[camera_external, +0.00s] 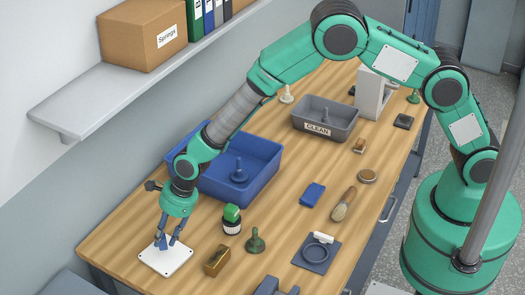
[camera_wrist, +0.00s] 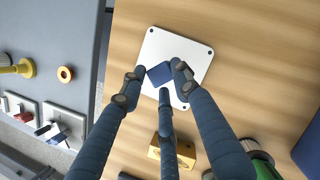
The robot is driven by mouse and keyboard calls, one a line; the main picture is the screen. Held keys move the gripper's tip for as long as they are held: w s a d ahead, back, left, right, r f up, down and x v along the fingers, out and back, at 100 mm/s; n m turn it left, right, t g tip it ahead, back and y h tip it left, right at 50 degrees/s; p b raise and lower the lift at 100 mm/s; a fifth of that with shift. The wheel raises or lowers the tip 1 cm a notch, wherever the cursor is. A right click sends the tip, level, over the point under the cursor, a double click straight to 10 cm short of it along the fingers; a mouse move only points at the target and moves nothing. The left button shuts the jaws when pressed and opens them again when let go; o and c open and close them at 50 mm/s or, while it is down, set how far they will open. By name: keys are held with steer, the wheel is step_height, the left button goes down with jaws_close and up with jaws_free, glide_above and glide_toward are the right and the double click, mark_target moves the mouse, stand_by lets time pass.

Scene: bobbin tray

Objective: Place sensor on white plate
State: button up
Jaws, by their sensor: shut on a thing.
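A white square plate (camera_external: 182,260) with dark corner holes lies flat near the left end of the wooden table. It also shows in the wrist view (camera_wrist: 200,52). My three-fingered gripper (camera_external: 168,240) points down over the plate. In the wrist view my gripper (camera_wrist: 160,77) is shut on a small dark blue block, which looks like the sensor (camera_wrist: 159,73). The sensor appears over the middle of the plate. I cannot tell whether it touches the plate. In the external view the fingers largely hide it.
A brass block (camera_external: 216,262) stands close to the plate's right. Beyond it are a green-capped jar (camera_external: 231,219) and a green pawn-shaped piece (camera_external: 255,241). A blue tray (camera_external: 268,150) lies behind. A blue pad (camera_external: 312,194) and a brush (camera_external: 344,204) lie farther right.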

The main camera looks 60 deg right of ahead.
steer(key=shift+f, duration=1.65)
steer(key=o, duration=1.1)
steer(key=shift+f, duration=0.1)
steer(key=v, duration=1.2)
